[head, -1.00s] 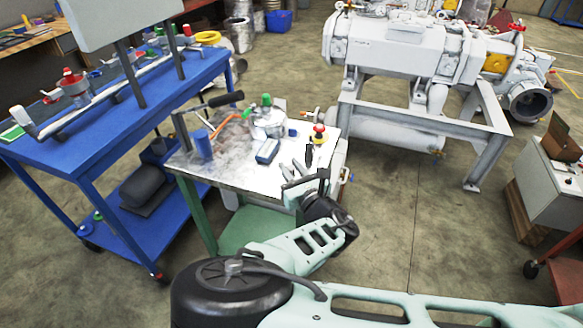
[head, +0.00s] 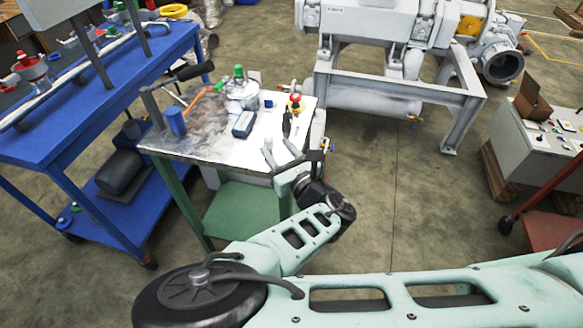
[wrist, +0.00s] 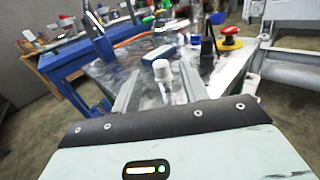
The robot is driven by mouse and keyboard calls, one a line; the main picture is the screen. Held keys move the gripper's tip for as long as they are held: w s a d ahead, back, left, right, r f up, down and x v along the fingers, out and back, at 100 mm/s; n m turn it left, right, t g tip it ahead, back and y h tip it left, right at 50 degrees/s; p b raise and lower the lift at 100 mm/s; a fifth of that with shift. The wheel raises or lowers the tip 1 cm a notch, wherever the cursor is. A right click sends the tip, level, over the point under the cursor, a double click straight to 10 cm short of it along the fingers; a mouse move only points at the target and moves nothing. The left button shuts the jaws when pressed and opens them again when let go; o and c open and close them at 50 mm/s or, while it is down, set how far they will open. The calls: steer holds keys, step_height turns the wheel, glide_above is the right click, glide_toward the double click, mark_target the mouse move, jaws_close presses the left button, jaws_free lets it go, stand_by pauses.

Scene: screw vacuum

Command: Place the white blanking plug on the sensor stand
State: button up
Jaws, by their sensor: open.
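The white blanking plug (wrist: 162,70), a small white cylinder with a rounded cap, stands upright in the wrist view. It is between and slightly beyond my finger ends. My gripper (wrist: 161,84) is open, with one finger on each side of the plug and no clear contact. In the head view my gripper (head: 279,149) is over the near right part of the worktable (head: 214,160). I cannot make out the plug against the pale top there. I cannot tell which thing is the sensor stand.
A red and yellow knob (head: 295,103), a slim black object (head: 287,124), a dark blue box (head: 243,125), a green-topped device (head: 241,90) and a blue cylinder (head: 175,122) crowd the table. A blue cart (head: 110,105) stands left, a pump frame (head: 390,88) behind.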

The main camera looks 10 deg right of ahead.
steer(key=b+v, duration=0.1)
steer(key=v, duration=0.6)
steer(key=s+d+f+m+g+h, duration=0.2)
steer(key=d+f+m+g+h, duration=0.4)
steer(key=m, duration=0.7)
steer(key=s+a+m+g+h, duration=0.1)
steer(key=s+a+m+g, duration=0.1)
steer(key=s+m+g, duration=0.55)
steer(key=s+a+r+m+g+y, duration=0.1)
steer(key=s+r+m, duration=0.25)
steer(key=r, duration=0.25)
steer(key=s+a+r+m+g, duration=0.1)
steer(key=s+r+m, duration=0.1)
steer(key=r+m, duration=0.3)
steer(key=s+d+r+m, duration=0.2)
steer(key=d+r, duration=0.1)
steer(key=r, duration=0.2)
steer(key=s+d+r+m+h, duration=0.1)
steer(key=s+d+r+m, duration=0.1)
steer(key=s+d+r, duration=0.1)
step_height(320, 180, up, 3)
steer(key=shift+d+f+g, duration=0.1)
steer(key=shift+d+g, duration=0.35)
